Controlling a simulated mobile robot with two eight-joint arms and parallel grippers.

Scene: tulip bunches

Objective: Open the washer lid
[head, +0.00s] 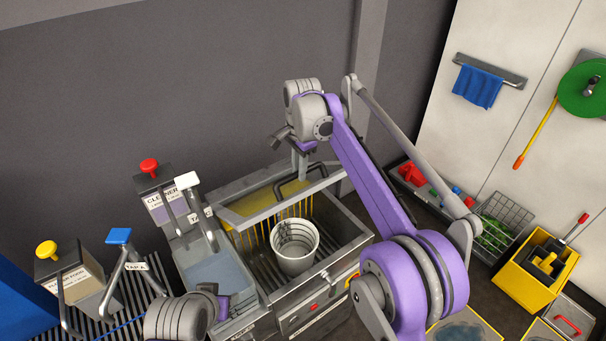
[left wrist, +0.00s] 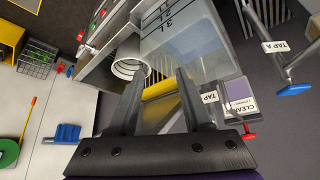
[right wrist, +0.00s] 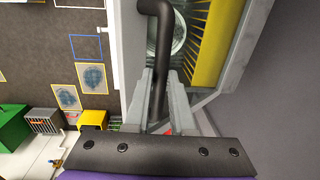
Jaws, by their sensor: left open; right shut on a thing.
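The washer (head: 352,250) is a grey metal box with a slatted floor. Its lid (head: 240,215), a grey frame with a yellow bristled inside, stands tilted up at the back. A white bucket (head: 293,262) stands inside; it also shows in the left wrist view (left wrist: 129,68). My right gripper (head: 302,168) is at the lid's top edge. In the right wrist view, my right gripper (right wrist: 160,88) is shut on the dark bent handle (right wrist: 158,50). My left gripper (left wrist: 158,88) is open and empty, near the clear tank (head: 215,275) left of the washer.
The cleaner dispenser (head: 158,205) with a red knob and taps with white and blue handles (head: 118,236) stand left of the washer. A yellow bin (head: 530,272) and a wire basket (head: 503,222) stand at the right. The wall is close behind the lid.

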